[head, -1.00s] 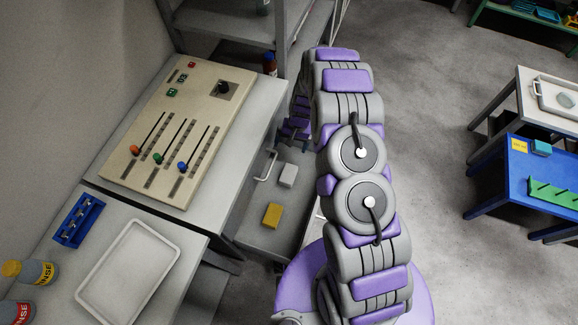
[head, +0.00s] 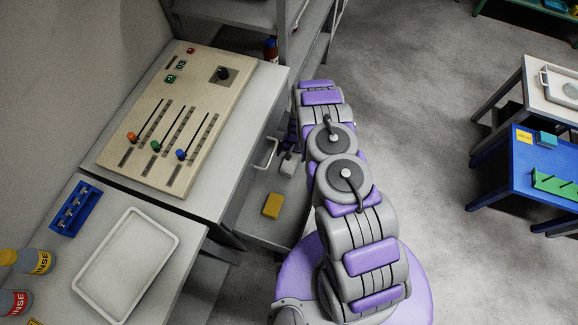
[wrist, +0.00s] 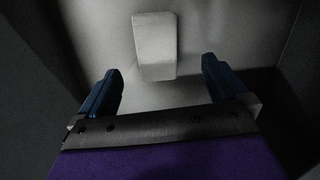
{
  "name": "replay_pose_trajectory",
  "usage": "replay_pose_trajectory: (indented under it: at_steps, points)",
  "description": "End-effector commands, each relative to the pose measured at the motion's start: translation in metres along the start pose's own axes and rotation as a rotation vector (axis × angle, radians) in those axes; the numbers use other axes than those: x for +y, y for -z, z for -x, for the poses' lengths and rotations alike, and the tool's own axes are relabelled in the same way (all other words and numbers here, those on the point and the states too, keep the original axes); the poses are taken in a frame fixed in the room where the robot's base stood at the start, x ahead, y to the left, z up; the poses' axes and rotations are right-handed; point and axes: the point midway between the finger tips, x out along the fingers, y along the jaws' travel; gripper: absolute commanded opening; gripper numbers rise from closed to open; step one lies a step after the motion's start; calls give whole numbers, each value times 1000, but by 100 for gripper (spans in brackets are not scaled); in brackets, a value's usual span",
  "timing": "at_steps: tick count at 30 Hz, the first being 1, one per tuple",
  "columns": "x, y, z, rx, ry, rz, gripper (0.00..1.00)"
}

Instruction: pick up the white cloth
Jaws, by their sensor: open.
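The white cloth (head: 288,167) is a small pale block-like shape in the low grey tray or drawer (head: 250,228) under the bench, partly covered by my arm's end in the head view. In the wrist view the white cloth (wrist: 154,45) lies ahead of my gripper (wrist: 161,66), between the lines of its two dark blue fingers. The fingers are spread apart with nothing between them. The cloth's near end reaches about level with the fingertips in the picture; I cannot tell the height gap. In the head view the fingers are hidden behind my arm.
A yellow block (head: 272,205) lies near the cloth. A pale handle (head: 266,154) sticks out at the bench front. The control panel (head: 180,118), a white tray (head: 127,262) and a blue rack (head: 76,207) are on the benches.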

Motion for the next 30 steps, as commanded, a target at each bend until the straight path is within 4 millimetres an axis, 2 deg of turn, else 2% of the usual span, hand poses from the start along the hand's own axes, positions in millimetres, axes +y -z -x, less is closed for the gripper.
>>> replay_pose_trajectory:
  at_steps: [3, 11, 21, 29, 30]
  points:
    - [0, 0, -15, 0, 0, 0, 100]
    - [1, 0, -27, 1, 0, 0, 100]
    - [6, 0, -71, -1, -1, 0, 100]
    - [5, 0, -72, 0, 0, -1, 100]
    - [5, 0, -72, 0, 0, -1, 96]
